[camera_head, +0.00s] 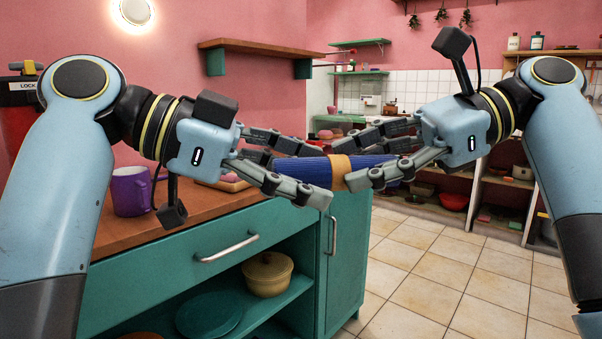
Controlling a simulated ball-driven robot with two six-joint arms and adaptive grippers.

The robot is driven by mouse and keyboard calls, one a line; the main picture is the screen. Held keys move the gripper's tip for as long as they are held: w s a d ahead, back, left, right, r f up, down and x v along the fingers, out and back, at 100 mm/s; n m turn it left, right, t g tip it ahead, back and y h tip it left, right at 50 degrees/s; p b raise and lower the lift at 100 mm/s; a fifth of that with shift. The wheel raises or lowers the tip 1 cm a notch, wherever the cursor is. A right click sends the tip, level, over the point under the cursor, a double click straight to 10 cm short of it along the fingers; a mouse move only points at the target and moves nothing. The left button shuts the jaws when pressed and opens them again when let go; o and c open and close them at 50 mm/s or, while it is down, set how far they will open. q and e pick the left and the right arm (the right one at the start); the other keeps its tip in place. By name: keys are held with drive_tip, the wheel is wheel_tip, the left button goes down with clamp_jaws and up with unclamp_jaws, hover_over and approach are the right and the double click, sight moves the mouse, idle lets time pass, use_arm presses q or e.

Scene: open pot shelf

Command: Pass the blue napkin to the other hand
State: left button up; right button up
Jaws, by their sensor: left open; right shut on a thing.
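The blue napkin (308,170) is a rolled blue cloth with an orange-tan band around its middle. It lies level in the air in front of the teal cabinet's right end. My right gripper (352,157) is shut on the napkin near the band, coming from the right. My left gripper (292,168) comes from the left and is open, its fingers spread around the napkin's left end. The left fingers hide part of that end, and I cannot tell if they touch it.
A teal cabinet (281,231) with a wooden top stands below. A purple mug (131,191) is on the top at left. A yellow lidded pot (267,273) and a teal plate (209,315) sit on its open shelf. Tiled floor (440,290) is clear at right.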

use_arm(q)
drive_tip(key=c, duration=1.2)
drive_tip(key=shift+c, duration=0.2)
use_arm(e)
drive_tip(key=o, duration=1.2)
